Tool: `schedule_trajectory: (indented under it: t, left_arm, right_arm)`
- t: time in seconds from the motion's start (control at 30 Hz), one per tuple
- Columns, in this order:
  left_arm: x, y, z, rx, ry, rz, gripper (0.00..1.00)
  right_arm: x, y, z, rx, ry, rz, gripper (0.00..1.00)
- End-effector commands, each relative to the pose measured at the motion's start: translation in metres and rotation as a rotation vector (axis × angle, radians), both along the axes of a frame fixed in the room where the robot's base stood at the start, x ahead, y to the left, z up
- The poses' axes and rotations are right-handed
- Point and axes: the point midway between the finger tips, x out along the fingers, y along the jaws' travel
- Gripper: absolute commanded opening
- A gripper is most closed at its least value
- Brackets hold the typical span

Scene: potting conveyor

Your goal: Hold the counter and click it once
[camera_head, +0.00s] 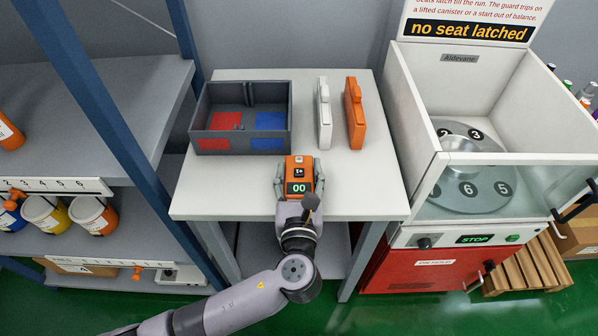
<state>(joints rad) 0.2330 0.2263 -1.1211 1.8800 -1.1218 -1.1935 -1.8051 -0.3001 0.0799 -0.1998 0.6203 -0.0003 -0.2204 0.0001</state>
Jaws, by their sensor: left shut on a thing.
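The counter (299,170) is an orange device with a small display that reads 00 and a button at its far end. It is at the front middle of the white table. My left gripper (300,182) comes from the front, with a finger on each side of the counter, and is shut on it. I cannot tell whether the counter touches the table. My right gripper is not in view.
Behind the counter is a grey bin (243,143) with red and blue patches inside. A white case (324,113) and an orange case (354,113) stand right of it. A centrifuge-like machine (462,175) stands at right, shelves (110,90) at left. The table's front right is clear.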

Motion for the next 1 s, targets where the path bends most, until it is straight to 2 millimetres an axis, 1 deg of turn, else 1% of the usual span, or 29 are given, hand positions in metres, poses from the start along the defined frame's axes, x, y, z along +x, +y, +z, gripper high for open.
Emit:
schedule_trajectory:
  t: [0.03,0.07,0.9,0.97,1.0]
  left_arm:
    - [-0.0001,0.0000,-0.0004,0.001,0.001,0.000,0.21]
    - [-0.0001,0.0000,-0.0004,0.001,0.001,0.000,0.21]
    - [-0.0001,0.0001,-0.0005,0.001,0.001,0.000,0.21]
    - [-0.0001,0.0001,-0.0005,0.001,0.001,0.000,0.21]
    - [-0.0001,0.0001,-0.0005,0.001,0.001,0.000,0.21]
  right_arm:
    - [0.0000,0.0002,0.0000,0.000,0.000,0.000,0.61]
    - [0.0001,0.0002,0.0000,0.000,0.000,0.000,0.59]
    - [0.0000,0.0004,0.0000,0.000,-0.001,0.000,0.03]
    - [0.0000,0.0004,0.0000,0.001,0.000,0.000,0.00]
    - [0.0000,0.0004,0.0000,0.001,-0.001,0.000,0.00]
